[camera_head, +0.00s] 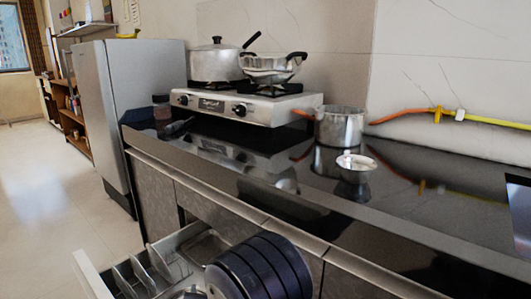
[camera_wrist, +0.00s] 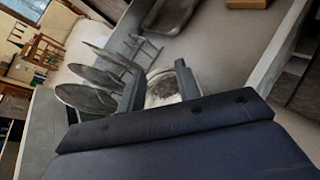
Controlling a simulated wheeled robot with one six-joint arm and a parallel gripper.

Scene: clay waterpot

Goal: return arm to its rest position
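My arm shows as a dark blue ribbed part at the bottom middle of the head view, low over the open drawer (camera_head: 90,274). My gripper (camera_wrist: 158,80) is seen in the wrist view with its two dark fingers apart. A round, whitish-grey dish-like thing (camera_wrist: 163,90) shows between the fingers. It looks to lie beyond them, but whether they touch it I cannot tell. The gripper's fingers are not visible in the head view.
The drawer holds a rack of upright plates (camera_wrist: 88,100) and a tray (camera_head: 205,247). On the black counter (camera_head: 430,185) stand a stove (camera_head: 240,104) with two pots, an orange-handled saucepan (camera_head: 340,127) and a small bowl (camera_head: 356,165). A fridge (camera_head: 115,120) stands left; floor is clear there.

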